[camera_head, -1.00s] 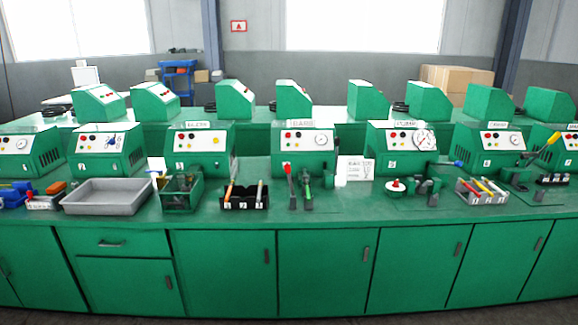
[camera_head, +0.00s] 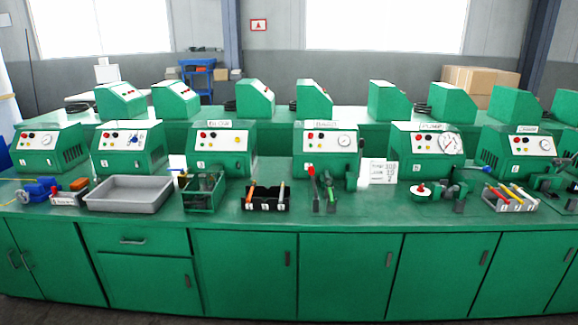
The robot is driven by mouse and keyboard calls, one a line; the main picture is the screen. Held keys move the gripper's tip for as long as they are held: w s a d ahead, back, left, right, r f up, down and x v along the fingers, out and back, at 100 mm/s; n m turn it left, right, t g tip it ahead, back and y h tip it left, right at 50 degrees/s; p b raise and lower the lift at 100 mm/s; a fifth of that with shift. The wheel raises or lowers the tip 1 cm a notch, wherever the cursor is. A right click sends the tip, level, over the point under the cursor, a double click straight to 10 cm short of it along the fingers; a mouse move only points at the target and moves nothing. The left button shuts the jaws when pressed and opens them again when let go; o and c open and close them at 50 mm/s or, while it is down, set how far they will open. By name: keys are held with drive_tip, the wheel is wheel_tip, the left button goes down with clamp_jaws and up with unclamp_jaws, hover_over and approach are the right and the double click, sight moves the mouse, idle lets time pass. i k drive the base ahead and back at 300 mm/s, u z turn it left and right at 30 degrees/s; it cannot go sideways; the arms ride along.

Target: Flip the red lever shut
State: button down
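A red-handled lever (camera_head: 312,176) stands roughly upright on the green bench top (camera_head: 345,222), in front of a green crimper machine (camera_head: 325,148) near the middle of the head view. A second lever with a green handle (camera_head: 331,190) stands close to its right. Both levers rise from small dark bases that are too small to make out clearly. My gripper and arm are not in view.
A black holder (camera_head: 264,199) with tools stands left of the levers, and a white sign (camera_head: 383,171) to their right. A grey tray (camera_head: 130,194) lies further left, a tool bin (camera_head: 510,199) further right. Bench top in front of the levers is clear.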

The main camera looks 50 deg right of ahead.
sight(311, 169)
drive_tip(key=i, duration=0.85)
drive_tip(key=z, duration=0.05)
